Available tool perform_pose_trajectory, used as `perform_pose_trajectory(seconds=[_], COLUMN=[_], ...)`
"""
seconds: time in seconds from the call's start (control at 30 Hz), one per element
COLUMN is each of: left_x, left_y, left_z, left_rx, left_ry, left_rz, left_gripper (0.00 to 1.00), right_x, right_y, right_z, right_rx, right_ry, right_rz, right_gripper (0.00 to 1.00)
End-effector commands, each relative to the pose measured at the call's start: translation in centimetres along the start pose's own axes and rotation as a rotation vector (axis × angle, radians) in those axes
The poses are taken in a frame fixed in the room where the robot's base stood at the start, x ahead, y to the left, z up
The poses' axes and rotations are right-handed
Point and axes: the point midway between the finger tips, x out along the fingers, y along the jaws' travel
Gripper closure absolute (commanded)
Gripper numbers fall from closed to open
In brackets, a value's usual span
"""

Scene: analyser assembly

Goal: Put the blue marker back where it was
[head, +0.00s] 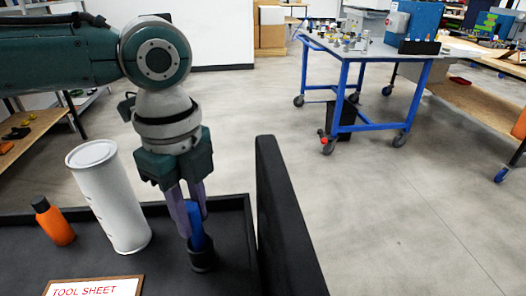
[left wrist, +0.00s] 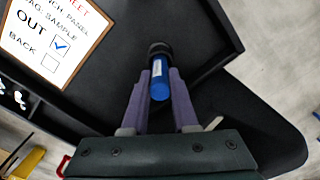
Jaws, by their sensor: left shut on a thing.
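The blue marker (head: 197,232) stands roughly upright between the purple fingers of my left gripper (head: 193,222), which is shut on it. Its lower end appears to be inside a small black round cup (head: 203,260) on the dark tray near its right wall. I cannot tell how deep it sits. In the left wrist view the marker (left wrist: 160,88) shows end-on between the fingers (left wrist: 163,80), with the black cup (left wrist: 159,49) beyond it. My right gripper is in neither view.
A white cylinder (head: 110,195) and an orange bottle (head: 54,222) stand on the tray left of my gripper. A tool sheet (head: 92,288) lies in front; its OUT box is ticked and BACK box blank. A tall black panel (head: 285,225) rises at the right.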

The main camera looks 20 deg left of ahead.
Motion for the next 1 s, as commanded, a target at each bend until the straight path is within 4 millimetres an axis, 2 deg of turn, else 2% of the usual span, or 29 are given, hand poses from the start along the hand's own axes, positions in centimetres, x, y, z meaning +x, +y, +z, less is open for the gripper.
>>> perform_pose_trajectory(seconds=[0.17, 0.2, 0.47, 0.77, 0.87, 1.0], left_x=[0.3, 0.3, 0.3, -0.2, -1.5, -4.6], left_y=[0.0, 0.0, 0.0, 0.0, -0.1, -0.1], left_z=[0.0, 0.0, 0.0, 0.0, 0.0, 0.0], left_rx=[-0.001, -0.001, -0.001, 0.0, -0.001, 0.0], left_ry=[0.0, 0.001, 0.0, 0.0, 0.001, 0.001], left_rz=[0.001, 0.0, 0.0, -0.001, -0.002, -0.005], left_gripper=[1.0, 0.71, 0.43, 0.43, 0.43, 0.43], right_x=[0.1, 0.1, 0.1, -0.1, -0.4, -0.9], right_y=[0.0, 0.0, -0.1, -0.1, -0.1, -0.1], right_z=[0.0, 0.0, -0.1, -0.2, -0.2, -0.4], right_rx=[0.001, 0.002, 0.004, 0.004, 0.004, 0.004], right_ry=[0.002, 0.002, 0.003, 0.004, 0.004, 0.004], right_rz=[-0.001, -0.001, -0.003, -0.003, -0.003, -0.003], right_gripper=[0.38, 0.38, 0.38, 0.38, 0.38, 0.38])
